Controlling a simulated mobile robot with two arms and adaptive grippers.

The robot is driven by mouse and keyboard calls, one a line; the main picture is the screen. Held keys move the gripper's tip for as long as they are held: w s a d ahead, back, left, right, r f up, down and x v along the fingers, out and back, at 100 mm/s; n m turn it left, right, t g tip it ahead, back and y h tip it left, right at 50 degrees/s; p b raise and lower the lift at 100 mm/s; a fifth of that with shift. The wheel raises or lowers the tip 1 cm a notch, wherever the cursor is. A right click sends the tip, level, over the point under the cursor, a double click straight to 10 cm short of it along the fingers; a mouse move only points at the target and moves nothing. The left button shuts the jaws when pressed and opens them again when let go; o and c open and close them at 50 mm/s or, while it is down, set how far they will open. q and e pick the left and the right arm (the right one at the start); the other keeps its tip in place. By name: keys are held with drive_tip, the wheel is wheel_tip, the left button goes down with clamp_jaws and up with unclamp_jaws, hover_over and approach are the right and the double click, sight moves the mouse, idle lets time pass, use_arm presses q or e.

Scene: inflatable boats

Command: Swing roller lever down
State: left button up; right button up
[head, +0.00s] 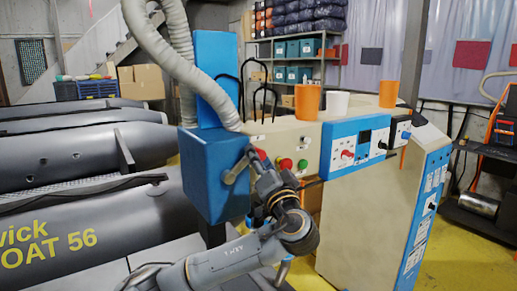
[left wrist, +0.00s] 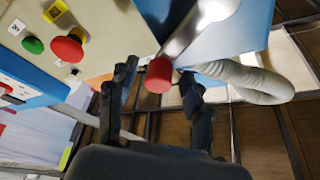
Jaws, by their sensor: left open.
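The roller lever (head: 235,170) is a grey metal bar on the side of a blue box (head: 210,180). Its red knob (head: 261,154) is at the upper right end, so the bar slants upward. In the left wrist view the lever bar (left wrist: 197,28) runs down to the red knob (left wrist: 159,76). My left gripper (head: 257,163) is at the knob, its fingers partly hidden in the head view. In the left wrist view the left gripper (left wrist: 157,84) is open, one finger on each side of the knob. I cannot tell whether they touch it. My right gripper is not in view.
A beige machine (head: 365,205) with red and green buttons stands right beside the lever. A thick grey hose (head: 160,45) hangs above the box. Grey inflatable boats (head: 80,220) lie at left.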

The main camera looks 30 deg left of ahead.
use_arm(q)
drive_tip(key=shift+x, duration=0.85)
clamp_jaws()
drive_tip(key=shift+f, duration=0.15)
